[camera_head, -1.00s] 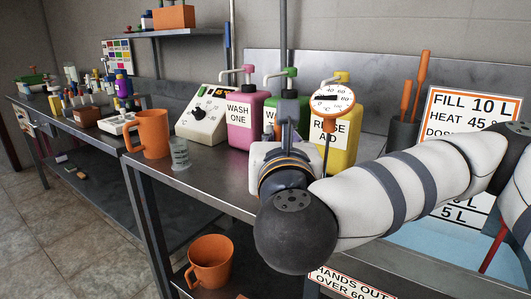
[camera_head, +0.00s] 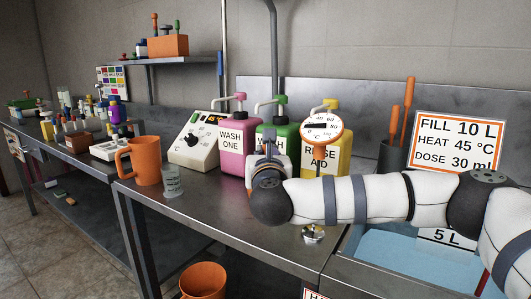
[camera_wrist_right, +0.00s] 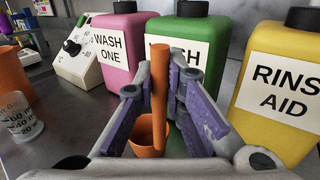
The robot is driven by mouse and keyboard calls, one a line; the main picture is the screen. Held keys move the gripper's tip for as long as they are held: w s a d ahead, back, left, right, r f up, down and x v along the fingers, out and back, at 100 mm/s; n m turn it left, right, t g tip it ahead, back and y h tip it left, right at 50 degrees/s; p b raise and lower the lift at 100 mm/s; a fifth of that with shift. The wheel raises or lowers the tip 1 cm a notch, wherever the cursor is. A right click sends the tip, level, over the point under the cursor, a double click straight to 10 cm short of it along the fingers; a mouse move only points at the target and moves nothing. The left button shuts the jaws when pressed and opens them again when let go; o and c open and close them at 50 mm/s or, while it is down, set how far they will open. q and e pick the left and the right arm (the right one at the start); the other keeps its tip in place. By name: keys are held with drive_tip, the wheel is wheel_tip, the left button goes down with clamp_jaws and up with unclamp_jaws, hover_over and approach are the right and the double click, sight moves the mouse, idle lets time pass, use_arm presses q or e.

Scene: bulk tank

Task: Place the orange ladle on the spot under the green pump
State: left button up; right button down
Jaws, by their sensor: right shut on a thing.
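The orange ladle (camera_wrist_right: 159,90) is upright between the purple pads of my right gripper (camera_wrist_right: 176,82) in the right wrist view. The gripper is shut on its handle. The ladle's bowl (camera_wrist_right: 143,138) hangs below, partly hidden by the gripper; I cannot tell whether it touches the bench. The green pump bottle (camera_wrist_right: 187,40) stands just behind the ladle, and it also shows in the head view (camera_head: 284,132) with its green pump. In the head view my right gripper (camera_head: 267,160) is mostly hidden by my wrist and the ladle cannot be made out. My left gripper is not in view.
The pink bottle (camera_head: 237,143) and yellow bottle (camera_head: 338,150) flank the green one. A dial thermometer (camera_head: 322,126) stands before the yellow bottle. An orange jug (camera_head: 147,163) and clear beaker (camera_head: 172,181) stand left. The front steel bench (camera_head: 235,212) is largely clear.

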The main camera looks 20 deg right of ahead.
drive_tip(key=shift+f, duration=0.1)
drive_tip(key=c, duration=2.1)
unclamp_jaws()
drive_tip(key=shift+f, duration=0.15)
drive_tip(key=o, duration=0.4)
drive_tip(key=shift+o, duration=0.2)
drive_tip(key=shift+r, duration=0.35)
drive_tip(key=v, duration=1.2)
drive_tip(key=shift+f, duration=0.15)
